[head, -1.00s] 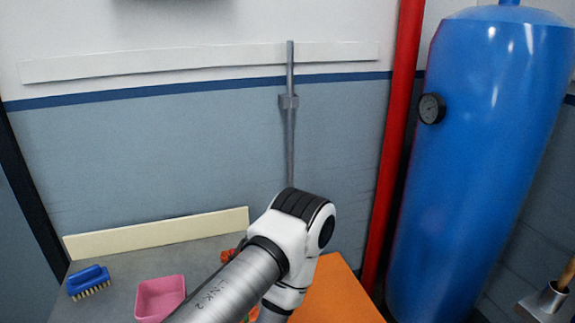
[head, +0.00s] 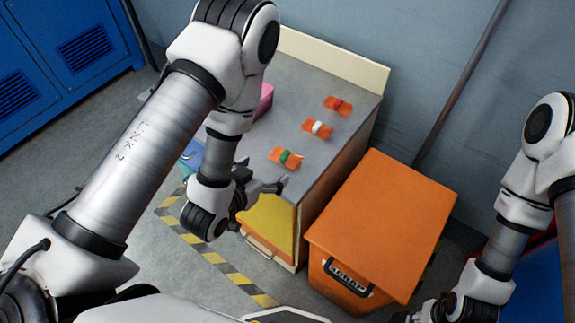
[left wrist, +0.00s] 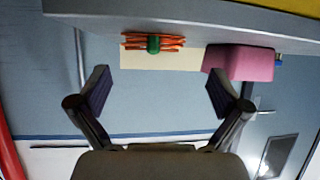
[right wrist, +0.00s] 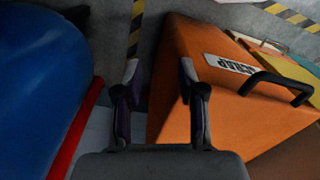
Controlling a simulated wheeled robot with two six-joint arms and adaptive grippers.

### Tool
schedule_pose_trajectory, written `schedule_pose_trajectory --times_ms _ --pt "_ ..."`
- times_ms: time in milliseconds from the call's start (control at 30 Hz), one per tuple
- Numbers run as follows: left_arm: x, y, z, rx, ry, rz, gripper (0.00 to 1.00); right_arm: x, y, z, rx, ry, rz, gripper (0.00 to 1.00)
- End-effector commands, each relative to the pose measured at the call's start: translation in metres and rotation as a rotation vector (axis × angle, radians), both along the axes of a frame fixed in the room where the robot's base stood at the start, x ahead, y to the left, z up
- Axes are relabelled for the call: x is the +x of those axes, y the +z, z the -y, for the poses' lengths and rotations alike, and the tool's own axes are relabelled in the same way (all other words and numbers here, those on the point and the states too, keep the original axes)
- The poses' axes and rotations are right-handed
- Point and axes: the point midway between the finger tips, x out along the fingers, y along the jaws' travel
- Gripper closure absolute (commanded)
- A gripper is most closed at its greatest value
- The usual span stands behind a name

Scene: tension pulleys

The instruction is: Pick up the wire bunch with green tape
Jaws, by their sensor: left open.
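The wire bunch with green tape (head: 285,157) is orange with a green band and lies on the grey table top near its front edge. It also shows in the left wrist view (left wrist: 153,43), which appears upside down, ahead of the fingers and apart from them. My left gripper (head: 270,187) is open and empty, just in front of the table's near edge. In the left wrist view its fingers (left wrist: 160,90) are spread wide. My right gripper (right wrist: 160,75) is open and empty, beside the orange box.
Bunches with white tape (head: 317,128) and red tape (head: 337,105) lie farther back on the table (head: 300,85). A pink bin (left wrist: 240,63) is partly hidden by my left arm in the head view. An orange scrap box (head: 380,225) stands right of the table.

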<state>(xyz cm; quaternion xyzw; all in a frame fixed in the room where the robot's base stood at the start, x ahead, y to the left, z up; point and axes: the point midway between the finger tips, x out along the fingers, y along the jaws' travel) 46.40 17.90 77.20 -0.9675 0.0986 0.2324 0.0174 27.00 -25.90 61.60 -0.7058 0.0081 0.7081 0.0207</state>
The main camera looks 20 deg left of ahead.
Motion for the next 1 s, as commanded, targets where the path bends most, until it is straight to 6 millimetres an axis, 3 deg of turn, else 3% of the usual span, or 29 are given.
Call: schedule_pose_trajectory --times_ms 33,67,267,533,800,867,933,1000 --pt "0.007 -0.009 0.009 0.001 -0.031 0.053 0.0 -0.001 -0.025 0.0 0.0 0.001 -0.002 0.6" --pt "0.01 -0.006 0.013 0.002 -0.041 0.068 0.0 -0.001 -0.027 -0.001 0.0 0.001 -0.002 0.6" --pt "0.034 -0.005 0.02 0.005 -0.049 0.082 0.0 0.0 -0.023 -0.001 0.0 0.002 0.0 0.6" --pt "0.073 -0.022 0.031 0.004 -0.048 0.079 0.0 0.0 -0.018 0.0 0.0 0.001 0.0 0.6" --pt "0.081 -0.026 0.032 0.005 -0.047 0.075 0.0 0.0 -0.018 0.0 0.0 0.001 0.0 0.6" --pt "0.081 -0.026 0.032 0.005 -0.047 0.075 0.18 0.0 -0.018 0.0 0.0 0.001 0.0 0.6" --pt "0.081 -0.026 0.032 0.005 -0.047 0.075 0.43 0.0 -0.018 0.0 0.0 0.001 0.0 0.6" --pt "0.08 -0.026 0.032 0.005 -0.046 0.075 0.44 0.0 -0.018 0.0 0.0 0.001 0.0 0.6"
